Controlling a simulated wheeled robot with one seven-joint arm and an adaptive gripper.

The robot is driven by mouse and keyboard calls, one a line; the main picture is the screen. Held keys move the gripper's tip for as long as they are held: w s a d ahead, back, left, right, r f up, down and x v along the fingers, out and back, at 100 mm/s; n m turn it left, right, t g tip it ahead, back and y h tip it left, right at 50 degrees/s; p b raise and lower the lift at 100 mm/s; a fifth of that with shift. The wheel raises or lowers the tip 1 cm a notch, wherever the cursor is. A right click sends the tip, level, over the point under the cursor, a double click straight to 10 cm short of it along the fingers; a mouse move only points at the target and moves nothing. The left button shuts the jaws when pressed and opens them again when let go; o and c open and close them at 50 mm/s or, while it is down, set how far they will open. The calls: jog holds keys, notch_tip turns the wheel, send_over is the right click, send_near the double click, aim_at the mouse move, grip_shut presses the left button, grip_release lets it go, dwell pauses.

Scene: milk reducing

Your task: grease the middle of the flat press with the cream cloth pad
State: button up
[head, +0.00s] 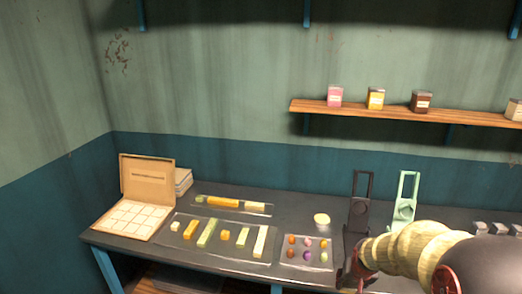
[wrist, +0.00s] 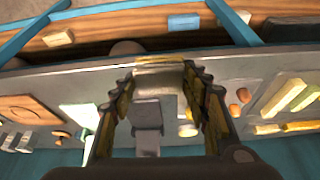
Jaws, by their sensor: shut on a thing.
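In the wrist view my gripper (wrist: 160,72) is shut on a pale cream pad (wrist: 158,63), which spans the space between its fingertips. In the head view my gripper (head: 352,266) is at the table's front edge, and the pad cannot be made out there. A dark press (head: 360,212) with a tall frame stands just behind my gripper; its plates (wrist: 147,113) show between the fingers in the wrist view. A mint green press (head: 404,208) stands to its right, partly behind my arm. I cannot tell from shape alone which is the flat press.
A round cream lump (head: 321,219) lies left of the dark press. A clear tray (head: 318,266) of small coloured pieces and another tray (head: 180,240) of bars lie further left. An open box (head: 147,180) stands at the far left. A shelf (head: 445,114) with small boxes hangs above.

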jog(key=s+a+f+n+y, duration=0.1)
jog(key=s+a+f+n, duration=0.2)
jog(key=a+f, duration=0.6)
jog(key=shift+s+a, duration=0.55)
jog(key=shift+a, duration=0.3)
jog(key=shift+r+p, duration=0.1)
jog(key=shift+p, duration=0.25)
